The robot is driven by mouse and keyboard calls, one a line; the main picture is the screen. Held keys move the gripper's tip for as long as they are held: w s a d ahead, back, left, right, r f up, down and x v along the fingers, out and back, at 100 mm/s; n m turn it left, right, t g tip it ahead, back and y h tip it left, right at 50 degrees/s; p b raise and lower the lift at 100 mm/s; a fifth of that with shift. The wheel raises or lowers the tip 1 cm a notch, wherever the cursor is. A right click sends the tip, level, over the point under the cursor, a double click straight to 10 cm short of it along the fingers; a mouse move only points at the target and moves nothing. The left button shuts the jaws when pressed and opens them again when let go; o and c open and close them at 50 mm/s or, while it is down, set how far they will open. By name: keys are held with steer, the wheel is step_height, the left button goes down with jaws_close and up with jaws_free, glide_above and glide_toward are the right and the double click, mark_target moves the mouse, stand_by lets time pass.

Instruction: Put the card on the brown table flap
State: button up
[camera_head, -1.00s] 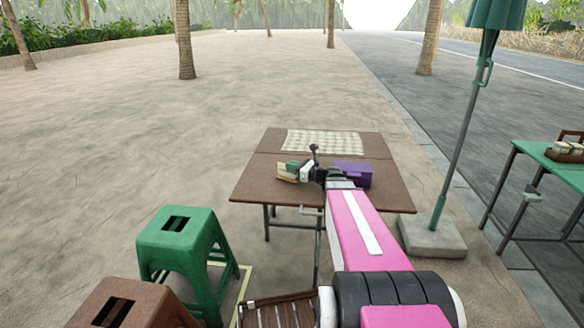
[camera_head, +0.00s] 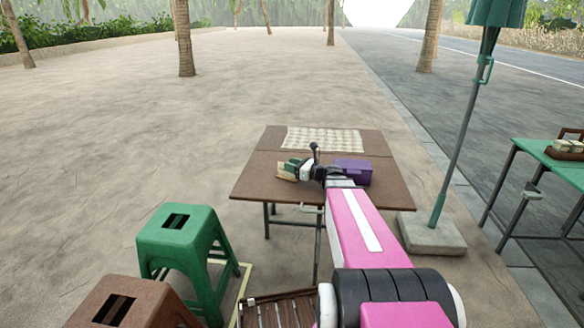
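A brown folding table (camera_head: 250,186) stands ahead, with a seam across its top between a back section and a front section. I cannot tell for sure which section is the flap. A small cream-yellow card (camera_head: 286,173) is at the tip of my gripper (camera_head: 293,169), over the left part of the front section. Green parts show beside the card at the gripper's end. The fingers are too small and partly hidden, so I cannot tell whether they are shut on the card or whether it touches the table.
A purple box (camera_head: 353,172) sits right of my gripper. A checked cloth (camera_head: 322,140) lies on the back section. A green stool (camera_head: 182,240), a brown stool (camera_head: 135,304) and an umbrella base (camera_head: 431,236) stand around. A green table (camera_head: 560,172) is at right.

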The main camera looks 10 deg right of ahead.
steer(key=shift+r, duration=0.5)
step_height(320, 180, up, 2)
steer(key=shift+r, duration=0.25)
steer(key=s+a+r, duration=0.5)
steer(key=a+r, duration=0.2)
steer(key=a, duration=0.3)
steer(key=shift+s, duration=0.4)
steer(key=w+d+f, duration=0.2)
steer(key=d, duration=0.1)
steer(key=w+d+f, duration=0.2)
steer(key=d, duration=0.2)
steer(key=w+d+f, duration=0.2)
steer(key=d+f, duration=0.1)
steer(key=shift+d+f, duration=0.1)
steer(key=shift+d, duration=0.05)
step_height(320, 180, down, 2)
steer(key=shift+s, duration=0.1)
steer(key=shift+f, duration=0.85)
steer(key=shift+r, duration=0.15)
